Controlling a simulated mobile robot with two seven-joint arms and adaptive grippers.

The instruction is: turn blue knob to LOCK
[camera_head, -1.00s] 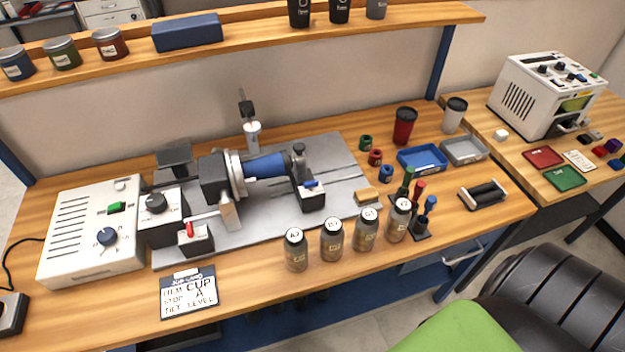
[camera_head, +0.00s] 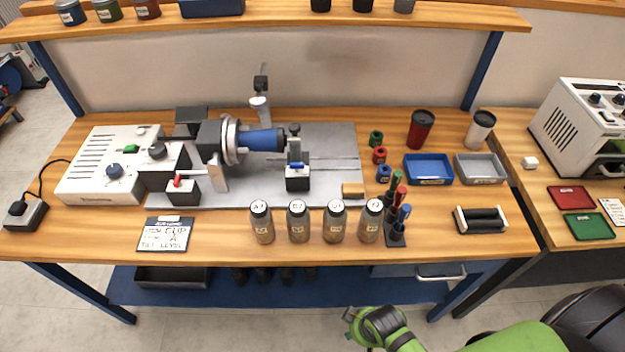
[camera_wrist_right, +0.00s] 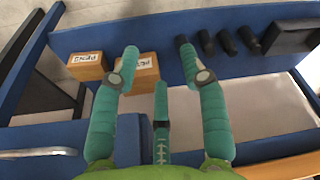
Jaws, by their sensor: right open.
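My right arm shows at the bottom of the head view, in front of the bench and far from the knob. In the right wrist view my right gripper (camera_wrist_right: 163,62) has its teal fingers spread, with nothing between them. My left gripper is out of view.
A lathe-like marker with a blue cylinder (camera_head: 262,140) stands right of the box. A sign card (camera_head: 165,234) and several labelled bottles (camera_head: 298,222) line the front. A grey power block (camera_head: 25,214) is at the far left. The wrist view shows the lower shelf with wooden boxes (camera_wrist_right: 88,66).

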